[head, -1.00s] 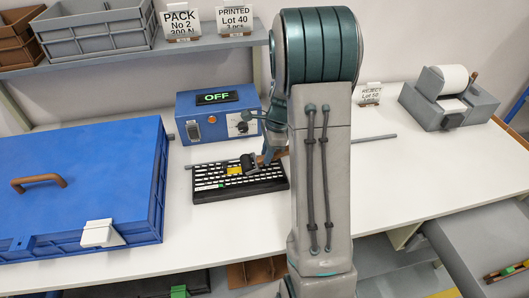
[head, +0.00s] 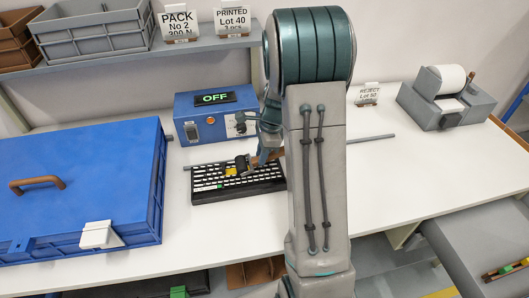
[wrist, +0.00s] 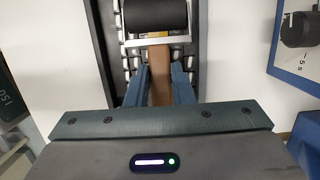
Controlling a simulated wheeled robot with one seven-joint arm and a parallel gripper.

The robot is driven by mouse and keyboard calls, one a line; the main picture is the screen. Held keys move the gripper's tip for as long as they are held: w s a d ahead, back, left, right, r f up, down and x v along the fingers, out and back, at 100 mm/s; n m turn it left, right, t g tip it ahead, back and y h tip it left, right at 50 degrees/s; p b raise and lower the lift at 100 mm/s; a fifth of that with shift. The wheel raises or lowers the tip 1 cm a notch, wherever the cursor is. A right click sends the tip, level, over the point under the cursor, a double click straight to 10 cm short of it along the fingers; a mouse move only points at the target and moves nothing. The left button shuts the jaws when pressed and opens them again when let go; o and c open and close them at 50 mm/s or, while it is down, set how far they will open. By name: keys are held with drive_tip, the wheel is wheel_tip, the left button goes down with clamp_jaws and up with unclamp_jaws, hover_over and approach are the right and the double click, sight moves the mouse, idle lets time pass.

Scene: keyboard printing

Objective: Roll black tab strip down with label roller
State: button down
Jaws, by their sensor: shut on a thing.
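My gripper (wrist: 159,76) is shut on the brown handle of the label roller (wrist: 156,16), whose black cylinder sits in a pale metal frame in the wrist view. In the head view the roller (head: 243,163) is over the back middle of the keyboard (head: 238,190), just right of a yellow patch (head: 230,172). The keyboard is a black plate with white keys, lying flat on the white table. I cannot tell whether the roller presses on it. I cannot make out the black tab strip; the roller and my arm cover part of the keyboard.
A blue control box (head: 214,117) reading OFF stands behind the keyboard. A large blue lidded case (head: 80,190) is at the left. A grey roll dispenser (head: 447,103) and a REJECT sign (head: 368,95) are at the back right.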

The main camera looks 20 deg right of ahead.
drive_tip(key=shift+a, duration=0.45)
idle(0.5)
drive_tip(key=shift+w+a, duration=0.15)
drive_tip(key=shift+a, duration=0.55)
drive_tip(key=a+p+v, duration=0.1)
drive_tip(key=p+v, duration=0.6)
drive_tip(key=v, duration=0.1)
drive_tip(key=shift+w+a+r, duration=0.15)
drive_tip(key=shift+w+a, duration=0.1)
drive_tip(key=shift+a, duration=0.15)
